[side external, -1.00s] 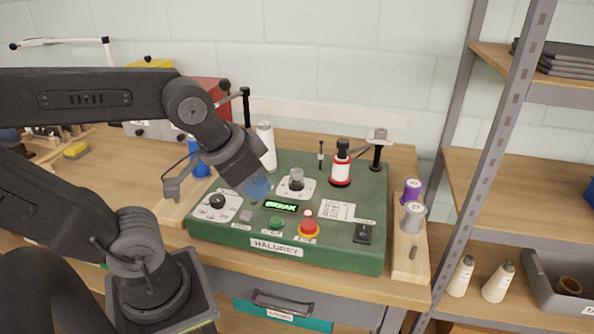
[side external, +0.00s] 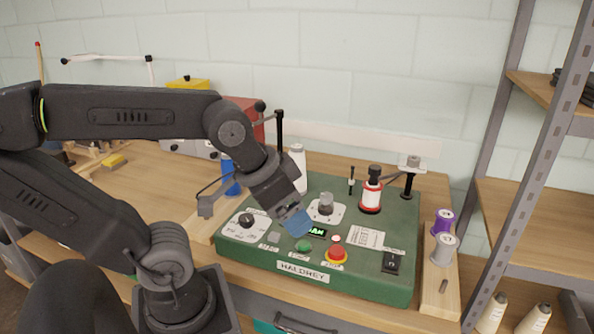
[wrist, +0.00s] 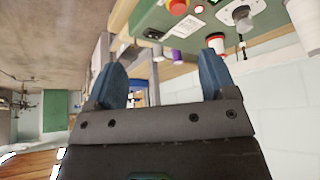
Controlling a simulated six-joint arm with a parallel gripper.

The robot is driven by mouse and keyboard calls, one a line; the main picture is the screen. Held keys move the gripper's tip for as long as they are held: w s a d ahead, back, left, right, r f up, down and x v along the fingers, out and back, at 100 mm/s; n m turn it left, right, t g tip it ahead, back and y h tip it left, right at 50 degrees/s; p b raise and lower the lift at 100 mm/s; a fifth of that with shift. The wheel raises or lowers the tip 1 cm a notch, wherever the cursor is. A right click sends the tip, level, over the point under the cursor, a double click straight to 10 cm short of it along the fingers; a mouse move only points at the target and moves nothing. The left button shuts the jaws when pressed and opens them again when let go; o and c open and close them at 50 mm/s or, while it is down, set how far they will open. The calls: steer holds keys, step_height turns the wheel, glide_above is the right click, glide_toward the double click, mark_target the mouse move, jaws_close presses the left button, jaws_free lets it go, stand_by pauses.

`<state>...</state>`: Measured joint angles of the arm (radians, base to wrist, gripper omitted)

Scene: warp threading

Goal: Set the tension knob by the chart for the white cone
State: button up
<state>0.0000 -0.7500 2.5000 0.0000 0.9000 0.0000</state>
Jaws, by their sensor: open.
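The green machine (side external: 232,237) marked HALDREY stands on the bench. A black knob (side external: 246,220) sits on a white marked plate at its left. A grey knob (side external: 326,201) stands on another white plate near the middle; the lettering is too small to tell which is for tension. A small white chart (side external: 364,237) lies on the panel's right half, unreadable. A white cone (side external: 298,168) stands upright behind the machine. My gripper (side external: 295,222) is over the panel between the two knobs, covering part of the lit display (side external: 317,232). In the wrist view my gripper (wrist: 162,82) is open and empty.
A red stop button (side external: 336,252), green button (side external: 303,245) and black switch (side external: 393,262) line the panel's front. A red-white spool (side external: 371,192) and thread posts stand at the back right. Purple (side external: 442,222) and grey (side external: 444,249) spools stand right of the machine.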

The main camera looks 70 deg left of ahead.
steer(key=m+g+y, duration=0.7)
steer(key=m+y, duration=1)
steer(key=y, duration=0.1)
glide_toward(301, 155)
steer(key=a, duration=0.8)
steer(key=s+a, duration=0.1)
steer(key=a, duration=0.3)
steer(key=shift+a, duration=0.1)
steer(key=shift+c, duration=0.3)
